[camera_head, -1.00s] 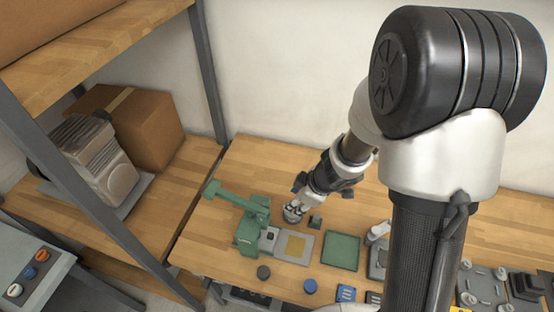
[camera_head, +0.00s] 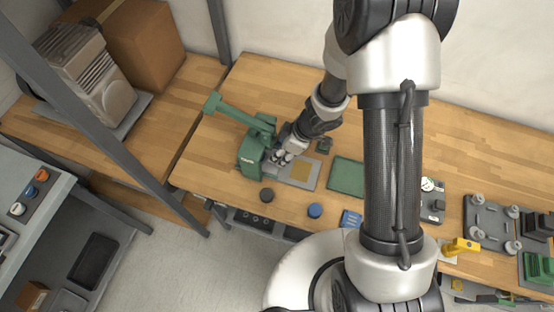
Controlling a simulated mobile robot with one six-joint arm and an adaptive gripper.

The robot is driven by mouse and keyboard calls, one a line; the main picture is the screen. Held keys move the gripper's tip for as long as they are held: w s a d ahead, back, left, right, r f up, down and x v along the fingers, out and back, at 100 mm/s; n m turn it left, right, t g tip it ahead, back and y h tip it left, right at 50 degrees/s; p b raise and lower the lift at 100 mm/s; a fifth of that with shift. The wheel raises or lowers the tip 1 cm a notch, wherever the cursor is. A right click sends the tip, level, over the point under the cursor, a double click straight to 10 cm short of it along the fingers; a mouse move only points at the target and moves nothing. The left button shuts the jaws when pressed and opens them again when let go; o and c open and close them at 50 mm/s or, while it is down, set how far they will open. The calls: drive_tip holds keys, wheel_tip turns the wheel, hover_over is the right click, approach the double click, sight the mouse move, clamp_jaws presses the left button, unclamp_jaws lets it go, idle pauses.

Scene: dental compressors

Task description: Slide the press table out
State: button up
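The green press (camera_head: 252,150) stands at the left end of the wooden workbench, with its long green lever (camera_head: 226,110) reaching up and left. Its flat grey press table (camera_head: 310,182), with a yellowish square (camera_head: 301,171) on top, lies to the right of the press body. My gripper (camera_head: 281,158) is low at the press, over the left part of the table and close to the body. Its fingers are small here, and I cannot tell whether they are apart or touch the table.
A green mat (camera_head: 347,177) lies right of the press table. A black knob (camera_head: 267,195) and a blue one (camera_head: 315,210) stand in front. A small dark block (camera_head: 324,146) sits behind. A shelf post (camera_head: 95,115) rises at the left.

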drive_tip(key=shift+b+x, duration=0.7)
drive_tip(key=shift+x, duration=0.95)
drive_tip(key=shift+c, duration=0.5)
clamp_jaws()
